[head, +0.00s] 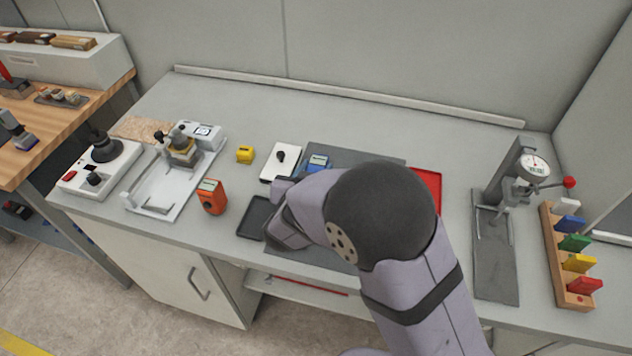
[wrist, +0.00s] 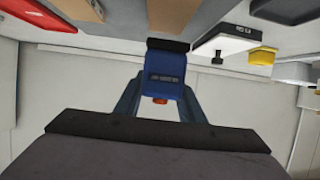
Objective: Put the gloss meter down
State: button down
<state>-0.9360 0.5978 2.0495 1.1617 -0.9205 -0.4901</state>
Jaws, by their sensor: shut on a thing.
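The gloss meter, a small blue boxy instrument (head: 317,163) with a pale display, shows just beyond my wrist in the head view. In the wrist view the blue body (wrist: 165,72) sits between the two fingers of my gripper (wrist: 162,88), which is shut on it. An orange-red button shows on its near face. In the head view my arm hides the fingers and most of the grip. A dark grey mat (head: 375,159) lies behind and under my arm. I cannot tell whether the meter touches a surface.
A black tray (head: 258,214), a white box with a black knob (head: 281,160), an orange meter (head: 211,196) and a yellow block (head: 245,154) stand to the left. A red tray (head: 428,181) and a dial gauge stand (head: 497,250) are on the right.

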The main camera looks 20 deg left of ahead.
jog(key=shift+f, duration=2.15)
jog(key=shift+f, duration=0.2)
jog(key=c, duration=1.2)
grip_release()
jog(key=shift+o, duration=0.2)
jog(key=shift+r, duration=0.1)
jog(key=shift+r+p, duration=0.15)
jog(key=shift+p, duration=0.15)
jog(key=shift+s, duration=0.3)
jog(key=b+v, duration=0.2)
jog(key=v, duration=0.9)
jog(key=shift+s, duration=0.2)
